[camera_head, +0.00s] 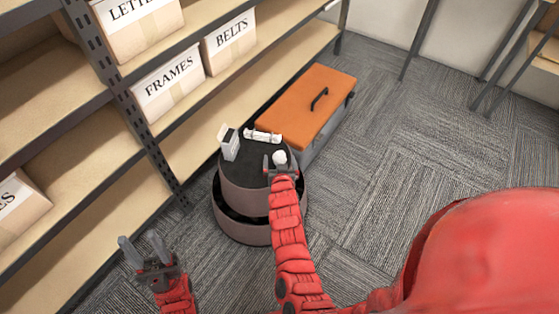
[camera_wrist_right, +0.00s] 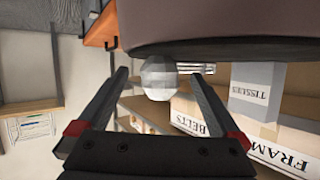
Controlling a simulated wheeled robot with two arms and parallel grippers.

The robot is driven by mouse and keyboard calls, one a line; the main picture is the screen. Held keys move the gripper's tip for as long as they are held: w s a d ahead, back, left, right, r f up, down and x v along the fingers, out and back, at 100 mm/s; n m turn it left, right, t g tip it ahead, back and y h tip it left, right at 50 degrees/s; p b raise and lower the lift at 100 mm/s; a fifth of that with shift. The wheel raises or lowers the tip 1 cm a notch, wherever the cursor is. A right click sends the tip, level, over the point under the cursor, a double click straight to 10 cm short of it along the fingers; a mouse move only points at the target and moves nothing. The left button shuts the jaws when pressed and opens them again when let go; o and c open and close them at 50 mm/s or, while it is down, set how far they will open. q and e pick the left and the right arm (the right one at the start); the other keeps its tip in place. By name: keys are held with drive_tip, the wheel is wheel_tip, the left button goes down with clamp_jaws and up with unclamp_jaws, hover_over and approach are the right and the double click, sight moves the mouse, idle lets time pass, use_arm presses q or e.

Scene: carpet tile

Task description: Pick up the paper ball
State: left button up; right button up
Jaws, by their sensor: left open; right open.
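The paper ball (camera_head: 279,157) is a small white crumpled ball on the dark round top (camera_head: 241,172) of a two-tiered brown stand, near its right edge. My right gripper (camera_head: 280,166) is at the ball, its open fingers on either side of it. In the right wrist view the faceted ball (camera_wrist_right: 159,78) sits between the tips of the two open fingers (camera_wrist_right: 160,92), with no clear contact. My left gripper (camera_head: 143,247) is open and empty at the lower left, in front of the shelves and away from the ball.
A white tissue box (camera_head: 229,143) and a small white item (camera_head: 262,136) share the round top. A grey chest with an orange lid (camera_head: 304,105) stands behind it. Shelves with labelled boxes (camera_head: 168,85) line the left. Carpet (camera_head: 430,140) at right is clear.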

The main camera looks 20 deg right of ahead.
drive_tip(key=shift+x, duration=1.2)
drive_tip(key=shift+s, duration=0.1)
drive_tip(key=c, duration=1.4)
